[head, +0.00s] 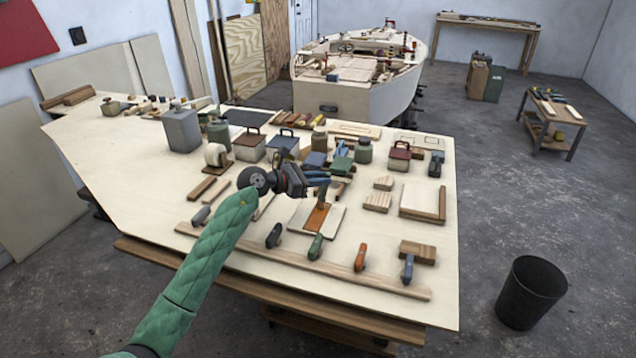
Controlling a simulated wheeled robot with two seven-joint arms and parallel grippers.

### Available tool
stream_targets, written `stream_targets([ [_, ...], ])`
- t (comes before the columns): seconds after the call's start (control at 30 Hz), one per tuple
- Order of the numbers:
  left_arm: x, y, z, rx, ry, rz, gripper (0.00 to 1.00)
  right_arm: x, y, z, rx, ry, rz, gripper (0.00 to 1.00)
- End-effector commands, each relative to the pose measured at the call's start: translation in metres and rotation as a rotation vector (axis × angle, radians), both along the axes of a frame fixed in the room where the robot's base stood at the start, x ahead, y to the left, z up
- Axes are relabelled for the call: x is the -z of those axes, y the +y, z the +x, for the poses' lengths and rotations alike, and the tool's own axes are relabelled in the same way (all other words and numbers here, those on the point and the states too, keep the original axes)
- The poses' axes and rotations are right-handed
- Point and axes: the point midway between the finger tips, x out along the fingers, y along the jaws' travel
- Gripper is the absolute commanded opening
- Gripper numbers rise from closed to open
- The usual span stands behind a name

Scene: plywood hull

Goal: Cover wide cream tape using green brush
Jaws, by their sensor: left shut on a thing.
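My left gripper (322,182) reaches in from the left over the middle of the bench and is shut on a small, dull green upright thing, which looks like the green brush (322,196). The brush's lower end is over a cream piece (298,216) lying flat, which appears to be the wide cream tape. An orange-brown strip (318,218) runs across the middle of that piece. I cannot tell whether the brush touches it. My right gripper is not in view.
Several handled tools lie along a wooden strip (340,272) near the bench's front edge, including a green-handled one (315,246). Tins, jars and a cream roll (215,155) stand behind. Wood blocks (377,201) lie to the right. A black bin (531,292) stands on the floor.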

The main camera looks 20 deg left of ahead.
Motion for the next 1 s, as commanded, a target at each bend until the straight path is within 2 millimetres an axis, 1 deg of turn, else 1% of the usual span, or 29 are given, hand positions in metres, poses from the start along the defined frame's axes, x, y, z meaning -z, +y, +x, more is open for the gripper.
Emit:
stream_targets([
  [0.1, 0.001, 0.000, 0.005, 0.000, 0.001, 0.001, 0.00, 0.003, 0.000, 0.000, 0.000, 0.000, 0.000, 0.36],
  [0.37, 0.001, 0.000, 0.009, 0.000, 0.001, 0.000, 0.00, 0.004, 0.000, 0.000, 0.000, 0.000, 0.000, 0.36],
  [0.83, 0.000, -0.001, 0.027, 0.000, 0.000, 0.000, 0.00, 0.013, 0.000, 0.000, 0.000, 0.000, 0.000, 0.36],
  [1.0, 0.000, -0.001, 0.030, 0.001, 0.000, 0.000, 0.00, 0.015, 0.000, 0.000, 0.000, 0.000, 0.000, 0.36],
])
